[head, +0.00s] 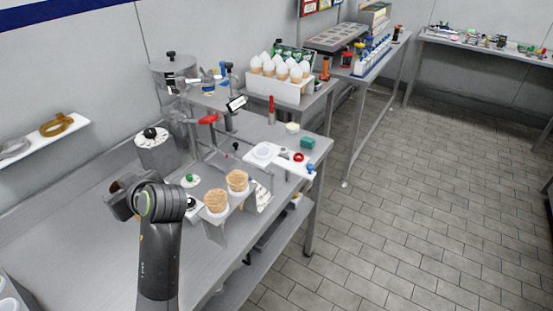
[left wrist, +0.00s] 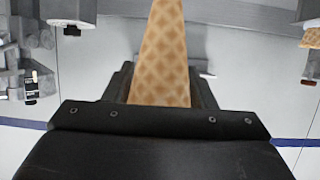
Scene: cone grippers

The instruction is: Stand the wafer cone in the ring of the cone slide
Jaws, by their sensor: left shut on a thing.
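My left gripper (head: 124,198) is at the left front of the steel table in the head view, mostly hidden behind its own wrist. In the left wrist view it is shut on a tan wafer cone (left wrist: 166,55), which extends up out of the picture between the fingers. A white plate with a round white ring (head: 265,151), which looks like the cone slide, lies farther back to the right, apart from the gripper. My right gripper is not in view.
A white box (head: 279,88) of white-topped cones stands at the back of the table. The table's left part is bare.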

